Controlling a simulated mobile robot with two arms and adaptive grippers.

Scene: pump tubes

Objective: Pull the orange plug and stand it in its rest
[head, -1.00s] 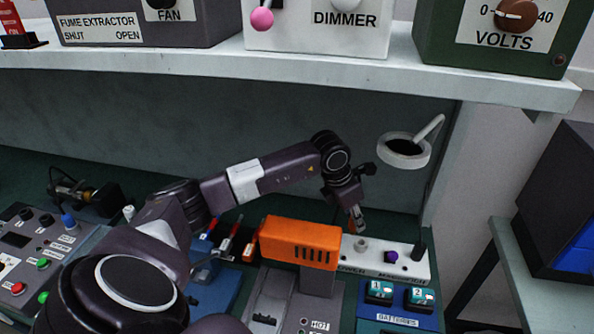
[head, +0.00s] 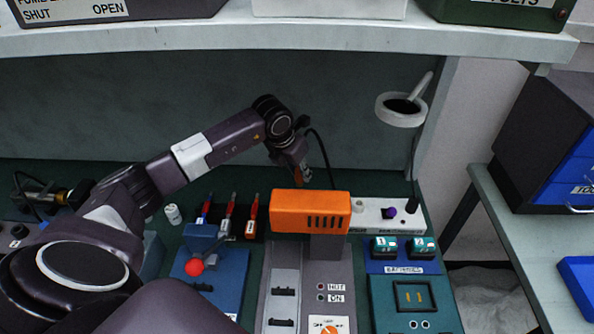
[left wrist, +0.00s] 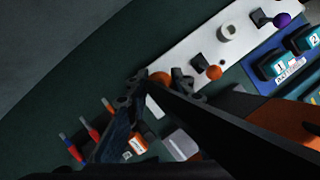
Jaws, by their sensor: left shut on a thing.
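My left gripper (head: 302,174) hangs behind the orange box, left of the white power strip (head: 398,228). It is shut on the orange plug (left wrist: 160,79), of which only a little shows between the fingers in the left wrist view. In the head view a bit of orange shows at the fingertips, and a black cord arches up beside the gripper. The plug is apart from the strip in the head view. I cannot make out the plug's rest. My right gripper is out of view.
The orange box (head: 311,212) stands just in front of my left gripper. Several screwdriver-like tools (head: 230,212) stand in a rack to the left, near a red-knobbed lever (head: 195,267). The white shelf (head: 300,33) overhangs the back.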

